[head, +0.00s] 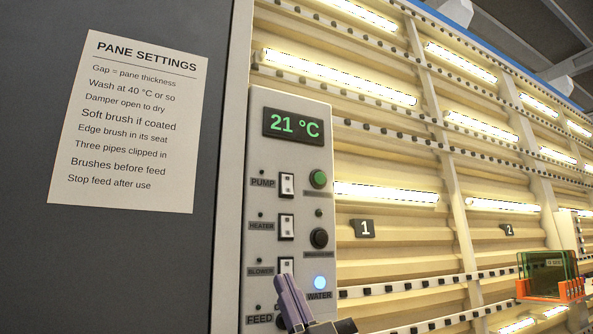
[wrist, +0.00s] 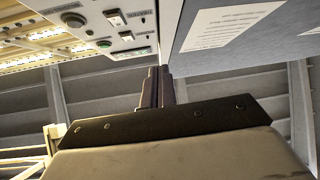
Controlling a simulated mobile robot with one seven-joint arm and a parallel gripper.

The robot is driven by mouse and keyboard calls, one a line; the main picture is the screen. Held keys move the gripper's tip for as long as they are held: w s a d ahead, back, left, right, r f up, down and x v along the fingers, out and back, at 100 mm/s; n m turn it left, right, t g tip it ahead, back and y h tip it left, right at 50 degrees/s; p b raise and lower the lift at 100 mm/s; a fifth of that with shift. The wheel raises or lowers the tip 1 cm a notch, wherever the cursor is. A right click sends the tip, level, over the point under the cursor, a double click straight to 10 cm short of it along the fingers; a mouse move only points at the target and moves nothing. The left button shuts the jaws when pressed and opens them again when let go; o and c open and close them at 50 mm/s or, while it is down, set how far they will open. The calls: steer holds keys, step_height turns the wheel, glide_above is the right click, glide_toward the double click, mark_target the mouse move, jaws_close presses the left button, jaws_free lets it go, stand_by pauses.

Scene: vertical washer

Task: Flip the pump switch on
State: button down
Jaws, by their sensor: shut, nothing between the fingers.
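The pump switch (head: 286,184) is a small white rocker beside the PUMP label, below the green 21 °C display (head: 294,126) on the grey control panel (head: 260,100). The small lamp (head: 262,172) above its label is dark. Which way the rocker is tipped is too small to tell. The switch also shows in the wrist view (wrist: 127,36), near the green button. My gripper (head: 283,279) is shut and empty, with its purple-grey fingers in front of the panel's lower part, well below the pump switch. It partly covers the blower switch (head: 285,266). The fingertips also show in the wrist view (wrist: 159,70).
The heater switch (head: 286,226) lies between the pump and blower switches. A settings note (head: 130,120) hangs at left. An orange rack (head: 550,289) stands right.

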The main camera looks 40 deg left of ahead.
mark_target(289, 184)
steer(key=w+d+r+m+t+h+p, duration=0.2)
steer(key=w+d+r+m+h, duration=0.1)
steer(key=r, duration=0.6)
steer(key=w+m, duration=0.1)
steer(key=w, duration=0.1)
steer(key=shift+w+d+r+t+h, duration=0.2)
steer(key=shift+w+d+t+h, duration=0.1)
steer(key=shift+w+d+t, duration=0.1)
steer(key=shift+a+p, duration=0.1)
steer(key=shift+p, duration=0.2)
steer(key=shift+w+a+f+p+x, duration=0.1)
steer(key=shift+a+f+p+x, duration=0.25)
steer(key=shift+p+x, duration=1.25)
steer(key=shift+w+a+f+p+x, duration=0.15)
steer(key=shift+f+p+x, duration=0.35)
steer(key=shift+x, duration=2.15)
steer(key=shift+w+a+f+p+x, duration=0.1)
steer(key=shift+a+f+p+x, duration=0.25)
steer(key=shift+p+x, duration=1.3)
steer(key=shift+w+a+r+b, duration=0.15)
steer(key=shift+r+b, duration=0.15)
steer(key=shift+b, duration=0.45)
